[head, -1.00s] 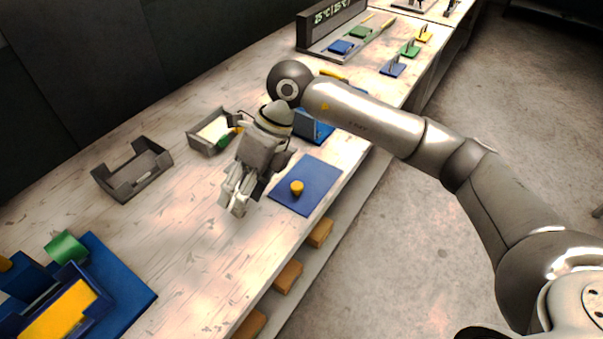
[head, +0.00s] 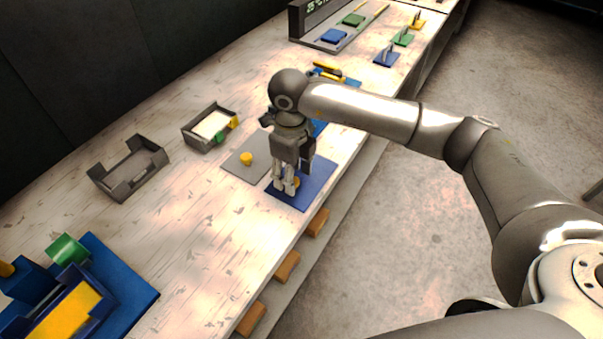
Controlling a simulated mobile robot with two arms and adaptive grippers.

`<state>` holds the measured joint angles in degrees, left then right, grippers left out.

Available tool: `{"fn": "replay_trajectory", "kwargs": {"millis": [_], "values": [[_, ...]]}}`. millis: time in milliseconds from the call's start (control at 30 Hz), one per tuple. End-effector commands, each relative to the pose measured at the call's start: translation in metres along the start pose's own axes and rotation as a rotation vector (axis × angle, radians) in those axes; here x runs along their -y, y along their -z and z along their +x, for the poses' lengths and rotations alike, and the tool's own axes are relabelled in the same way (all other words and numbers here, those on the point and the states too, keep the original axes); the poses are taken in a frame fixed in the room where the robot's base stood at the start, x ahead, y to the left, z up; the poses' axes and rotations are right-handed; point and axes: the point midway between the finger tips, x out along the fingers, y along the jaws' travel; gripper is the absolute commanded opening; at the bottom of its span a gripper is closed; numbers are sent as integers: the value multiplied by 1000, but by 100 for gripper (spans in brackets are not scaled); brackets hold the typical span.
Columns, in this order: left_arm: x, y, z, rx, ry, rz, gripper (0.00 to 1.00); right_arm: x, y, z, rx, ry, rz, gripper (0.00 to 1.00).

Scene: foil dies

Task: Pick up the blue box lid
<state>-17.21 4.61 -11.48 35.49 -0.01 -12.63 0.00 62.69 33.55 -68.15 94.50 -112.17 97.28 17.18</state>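The blue box lid (head: 313,189) is a flat blue plate lying on the workbench near its front edge. Its yellow knob (head: 296,182) shows only partly, behind the fingers. My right gripper (head: 285,188) points down over the left part of the lid, its fingers beside the knob. The fingers look apart, and I see no clear grip on the knob. My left gripper is not in view.
A grey lid with a yellow knob (head: 247,159) lies just left of the blue one. Grey trays (head: 130,168) (head: 210,127) stand further left. A blue and yellow fixture (head: 120,280) is at the lower left. Bare bench (head: 190,240) lies between.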

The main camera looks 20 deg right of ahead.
Motion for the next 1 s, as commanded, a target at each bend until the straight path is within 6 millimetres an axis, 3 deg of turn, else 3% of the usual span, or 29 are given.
{"fn": "replay_trajectory", "kwargs": {"millis": [33,200,467,800,1000], "values": [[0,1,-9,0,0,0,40,-1,2,4,-4,-3,2,51],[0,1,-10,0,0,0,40,0,1,24,-1,-1,1,51],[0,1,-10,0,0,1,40,0,0,27,2,-1,0,50],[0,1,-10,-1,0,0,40,0,0,26,1,-1,1,6],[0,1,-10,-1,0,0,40,0,0,26,2,-1,1,3]]}}
